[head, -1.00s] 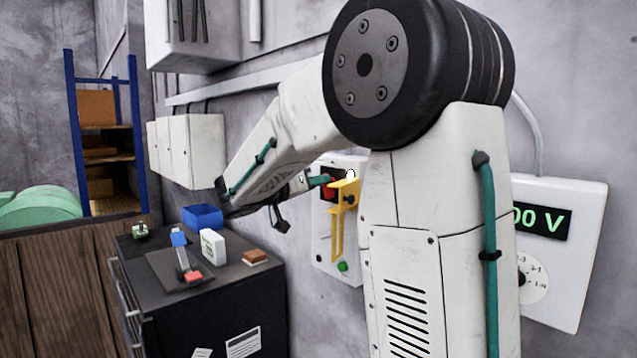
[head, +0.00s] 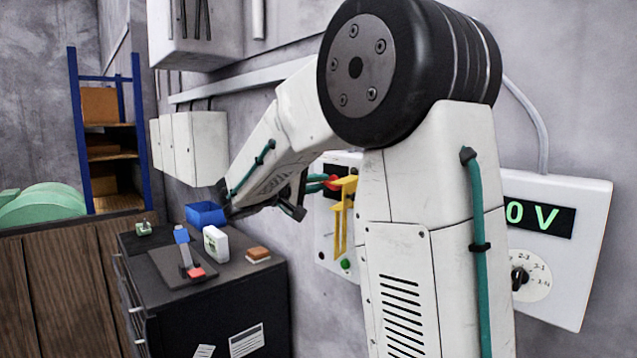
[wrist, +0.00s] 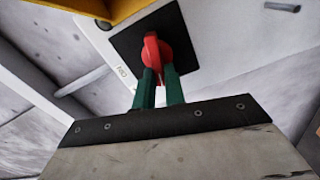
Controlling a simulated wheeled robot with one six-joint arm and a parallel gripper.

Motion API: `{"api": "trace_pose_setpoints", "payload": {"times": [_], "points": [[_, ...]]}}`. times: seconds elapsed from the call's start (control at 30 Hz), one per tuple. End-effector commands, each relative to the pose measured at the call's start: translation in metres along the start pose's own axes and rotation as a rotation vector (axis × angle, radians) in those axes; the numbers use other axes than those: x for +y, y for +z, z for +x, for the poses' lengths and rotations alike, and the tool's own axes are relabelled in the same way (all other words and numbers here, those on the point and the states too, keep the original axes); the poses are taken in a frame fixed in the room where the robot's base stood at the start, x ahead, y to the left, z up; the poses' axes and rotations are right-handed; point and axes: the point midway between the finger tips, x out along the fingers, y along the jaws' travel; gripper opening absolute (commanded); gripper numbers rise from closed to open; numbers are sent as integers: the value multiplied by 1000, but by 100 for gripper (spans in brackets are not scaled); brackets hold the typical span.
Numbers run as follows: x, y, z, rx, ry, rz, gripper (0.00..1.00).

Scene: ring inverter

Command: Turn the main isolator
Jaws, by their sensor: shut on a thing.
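The main isolator is a white box (head: 323,245) on the wall with a red handle (head: 332,183) on a black square plate. In the wrist view the red handle (wrist: 152,48) stands out from the black plate (wrist: 178,28). My gripper (wrist: 158,76) has its two green fingers closed on the sides of the handle. In the head view my gripper (head: 318,180) reaches the handle from the left. A yellow bracket (head: 341,215) hangs on the box front, close to the handle, and hides part of it. Small lettering beside the plate is too small to read surely.
My arm hides the right side of the isolator box. A display panel (head: 585,250) with a dial is at the right. A dark cabinet (head: 215,320) at the lower left holds a blue bin (head: 206,214), a white box (head: 216,244) and other small items.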

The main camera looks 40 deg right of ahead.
Motion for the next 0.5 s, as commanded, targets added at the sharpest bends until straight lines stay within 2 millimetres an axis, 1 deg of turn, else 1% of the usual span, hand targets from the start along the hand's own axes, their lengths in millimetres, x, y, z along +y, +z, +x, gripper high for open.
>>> {"api": "trace_pose_setpoints", "payload": {"times": [0.2, 0.5], "points": [[-3, 0, 0, 1, -1, -134, 0], [-4, 0, 0, 1, -1, -230, 0]]}}
